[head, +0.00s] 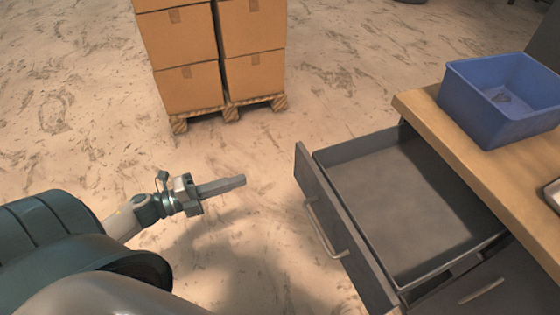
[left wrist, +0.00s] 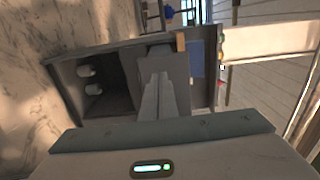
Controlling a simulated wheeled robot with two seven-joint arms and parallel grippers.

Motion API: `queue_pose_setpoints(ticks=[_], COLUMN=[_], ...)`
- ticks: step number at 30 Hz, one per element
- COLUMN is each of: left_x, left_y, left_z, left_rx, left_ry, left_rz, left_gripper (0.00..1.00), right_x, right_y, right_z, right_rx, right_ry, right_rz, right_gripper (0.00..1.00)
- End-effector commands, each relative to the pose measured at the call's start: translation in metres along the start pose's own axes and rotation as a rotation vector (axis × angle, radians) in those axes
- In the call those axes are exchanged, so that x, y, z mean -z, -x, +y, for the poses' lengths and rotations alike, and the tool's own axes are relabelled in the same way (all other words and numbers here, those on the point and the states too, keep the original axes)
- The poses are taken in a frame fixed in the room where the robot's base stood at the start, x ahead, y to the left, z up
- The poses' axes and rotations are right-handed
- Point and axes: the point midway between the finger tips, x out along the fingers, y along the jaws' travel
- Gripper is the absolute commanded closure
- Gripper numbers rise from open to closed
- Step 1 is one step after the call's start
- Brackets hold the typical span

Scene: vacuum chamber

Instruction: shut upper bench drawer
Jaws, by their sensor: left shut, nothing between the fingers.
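The upper bench drawer (head: 405,200) is pulled well out of the grey bench in the head view, and its tray is empty. Its dark front panel (head: 313,190) faces left and carries a pale bar handle (head: 326,230). My left gripper (head: 243,181) is shut and empty, left of the front panel and apart from it, with its fingers pointing right toward the panel. In the left wrist view the shut fingers (left wrist: 160,82) stand in front of grey bench surfaces, and they hide part of them. My right gripper is not in view.
A blue bin (head: 490,110) stands on the wooden bench top (head: 428,112). A lower drawer handle (head: 482,291) shows below the open drawer. Stacked cardboard boxes (head: 222,50) sit on a pallet (head: 230,112) at the back. The floor between pallet and drawer is clear.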

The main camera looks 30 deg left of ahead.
Motion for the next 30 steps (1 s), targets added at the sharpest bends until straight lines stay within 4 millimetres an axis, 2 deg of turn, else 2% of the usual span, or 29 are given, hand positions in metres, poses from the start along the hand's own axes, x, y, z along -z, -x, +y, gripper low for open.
queue_pose_setpoints(ticks=[5, 11, 16, 19, 30], left_x=[0.0, -0.001, -0.001, -0.001, -0.001], left_y=[-0.005, -0.023, -0.048, -0.065, -0.122], left_z=[0.0, -0.001, -0.002, -0.002, -0.002], left_rx=[0.001, 0.002, 0.003, 0.003, 0.002], left_ry=[0.001, 0.001, 0.002, 0.001, 0.001], left_rz=[-0.001, -0.001, -0.001, -0.002, -0.002], left_gripper=[1.0, 1.0, 1.0, 1.0, 1.0], right_x=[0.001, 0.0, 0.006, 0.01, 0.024], right_y=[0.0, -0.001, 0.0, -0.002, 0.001], right_z=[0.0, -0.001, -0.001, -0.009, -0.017], right_rx=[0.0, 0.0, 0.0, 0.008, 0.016], right_ry=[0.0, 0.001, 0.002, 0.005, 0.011], right_rz=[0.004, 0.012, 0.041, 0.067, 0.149], right_gripper=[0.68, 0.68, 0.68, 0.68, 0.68])
